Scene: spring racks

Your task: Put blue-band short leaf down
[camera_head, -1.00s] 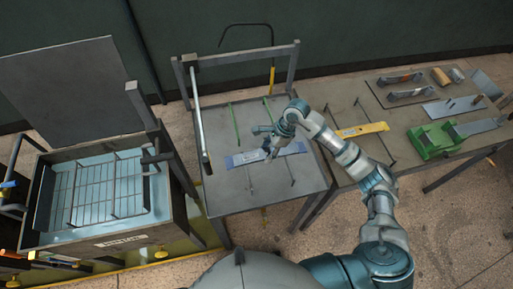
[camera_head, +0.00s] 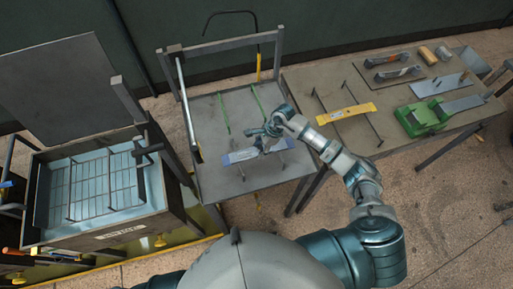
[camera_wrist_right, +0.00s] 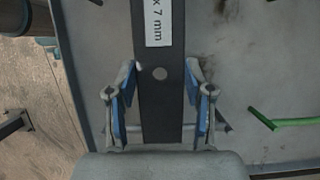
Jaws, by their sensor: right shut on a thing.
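The blue-band short leaf (camera_head: 240,156) is a flat bar, blue with a pale label in the head view, lying crosswise over the left table. In the right wrist view it is a dark strip (camera_wrist_right: 160,110) with a white label reading "x 7 mm" and a round hole. My right gripper (camera_wrist_right: 160,88) is shut on the leaf, one blue-padded finger along each long edge. In the head view the right gripper (camera_head: 266,143) is over the leaf's middle and hides part of it. Whether the leaf touches the rods under it cannot be told. My left gripper is not in view.
The left table (camera_head: 215,184) has green rods (camera_head: 223,114) behind the leaf and a grey upright frame at its back. A yellow leaf (camera_head: 346,113) lies on dark rods on the right table, near a green fixture (camera_head: 418,118). A blue-lined tank (camera_head: 93,185) stands left.

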